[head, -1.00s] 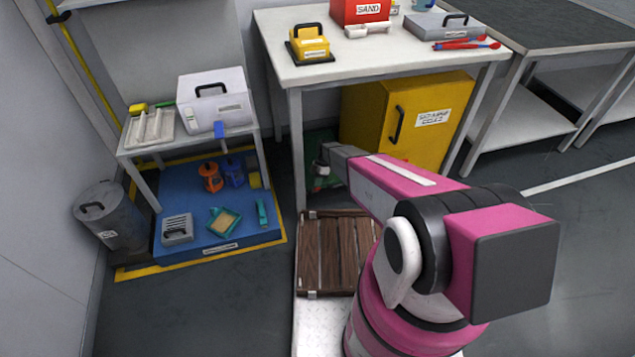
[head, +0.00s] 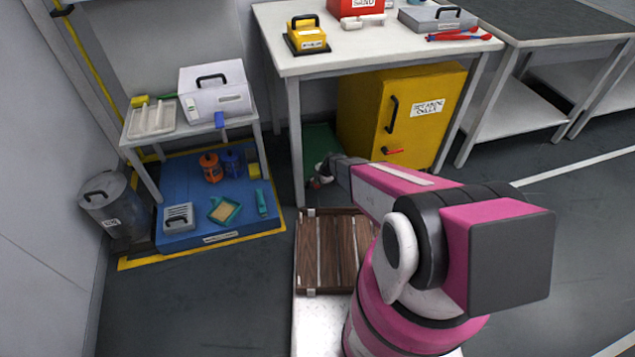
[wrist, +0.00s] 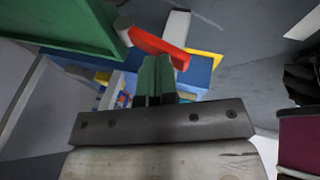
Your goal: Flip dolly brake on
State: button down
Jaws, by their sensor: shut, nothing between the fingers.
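A green dolly deck (head: 319,138) shows under the white table in the head view, mostly behind the table leg and my arm. In the wrist view its green panel (wrist: 70,22) fills the upper left. A red lever (wrist: 158,43) sticks out beside the panel from a grey pivot. A small red part of it also shows near my gripper in the head view (head: 316,183). My gripper (wrist: 157,62) is shut and empty. Its fingertips are close beneath the lever in the wrist picture; whether they touch it I cannot tell.
A yellow cabinet (head: 365,110) stands close behind my arm under the white table (head: 375,58). The table's front leg (head: 297,150) is just left of my gripper. A blue platform (head: 180,185) with several items lies left. Grey floor (head: 200,300) in front is clear.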

jog(key=shift+s+d+f, duration=0.1)
jog(key=shift+s+f, duration=0.15)
jog(key=shift+f, duration=0.15)
jog(key=shift+w, duration=0.1)
jog(key=shift+w+a+r, duration=0.15)
jog(key=shift+w+a, duration=0.1)
jog(key=shift+w, duration=0.4)
jog(key=shift+r, duration=0.1)
